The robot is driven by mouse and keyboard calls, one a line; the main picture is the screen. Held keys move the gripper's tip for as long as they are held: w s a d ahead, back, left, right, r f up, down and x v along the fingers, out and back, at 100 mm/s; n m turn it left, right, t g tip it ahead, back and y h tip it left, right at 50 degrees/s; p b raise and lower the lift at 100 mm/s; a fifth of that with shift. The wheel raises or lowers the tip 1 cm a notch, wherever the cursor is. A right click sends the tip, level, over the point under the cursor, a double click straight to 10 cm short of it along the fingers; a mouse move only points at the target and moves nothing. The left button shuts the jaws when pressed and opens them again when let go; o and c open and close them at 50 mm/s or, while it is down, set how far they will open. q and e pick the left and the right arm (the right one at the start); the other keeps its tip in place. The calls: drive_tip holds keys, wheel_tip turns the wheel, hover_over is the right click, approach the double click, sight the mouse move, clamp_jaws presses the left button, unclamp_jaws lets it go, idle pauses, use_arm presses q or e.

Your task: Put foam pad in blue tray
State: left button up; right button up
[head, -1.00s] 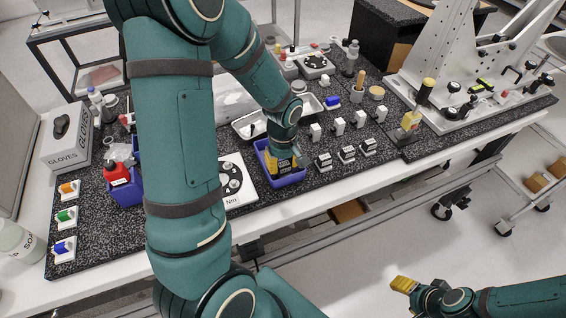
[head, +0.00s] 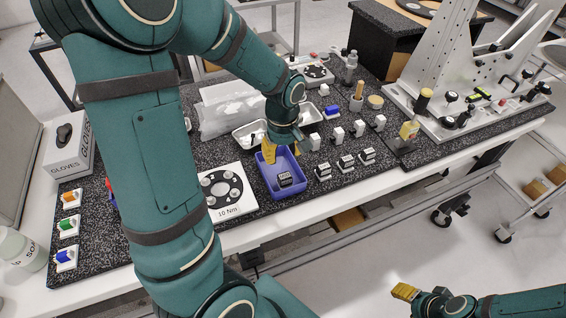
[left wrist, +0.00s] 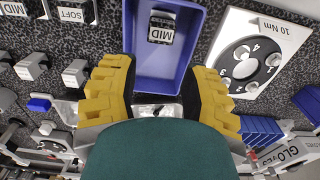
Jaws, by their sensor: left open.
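The blue tray (head: 284,195) stands near the front edge of the bench. A small dark foam pad (head: 285,179) with a light label lies on its floor, toward the front. In the left wrist view the pad (left wrist: 161,27) reads "MID" and lies inside the tray (left wrist: 158,62), touching no finger. My left gripper (head: 283,150) is open and empty above the tray's back end; its yellow fingers (left wrist: 160,85) are spread wide. My right gripper (head: 405,291) hangs low in front of the bench, away from the tray; its finger gap is too small to tell.
Similar labelled pads (head: 346,162) stand in a row right of the tray, with several white blocks (head: 338,133) behind. A white "10 Nm" plate (head: 222,190) lies close on the tray's left. A metal tray (head: 249,135) is behind, and a glove box (head: 68,147) stands far left.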

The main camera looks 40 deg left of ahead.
use_arm(q)
wheel_tip(320, 180, up, 4)
drive_tip(key=shift+f, duration=0.15)
idle(0.6)
